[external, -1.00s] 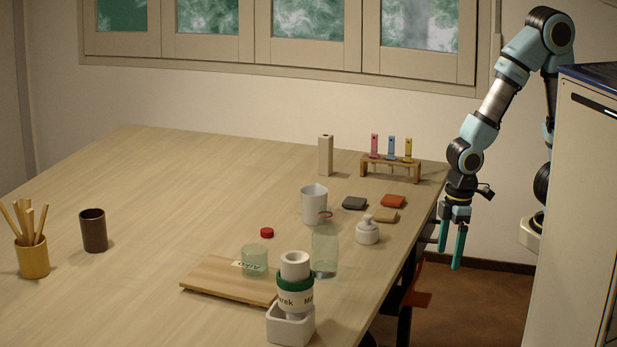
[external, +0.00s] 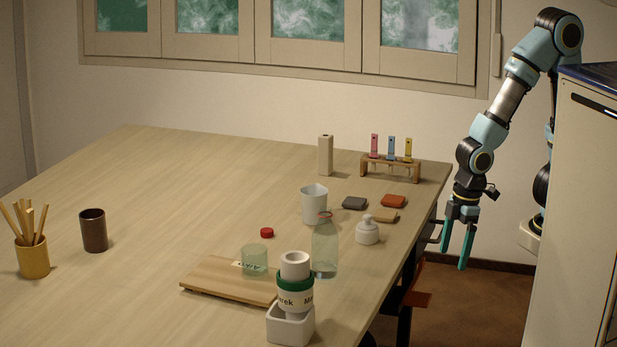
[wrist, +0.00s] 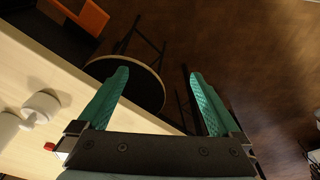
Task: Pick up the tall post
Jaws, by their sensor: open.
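The tall post (external: 325,156) is a pale wooden block standing upright near the back of the table, left of the small rack; it has a dark mark near its top. It does not show in the wrist view. My gripper (external: 455,250) hangs off the table's right edge, fingers pointing down, well to the right of the post. In the wrist view, its two green fingers (wrist: 158,75) are apart with nothing between them.
A rack (external: 391,169) with colored tubes stands right of the post. A white cup (external: 314,205), small tiles (external: 355,203), a white jar (external: 367,233) and a clear bottle (external: 325,251) stand nearer. A round stool (wrist: 140,85) is below.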

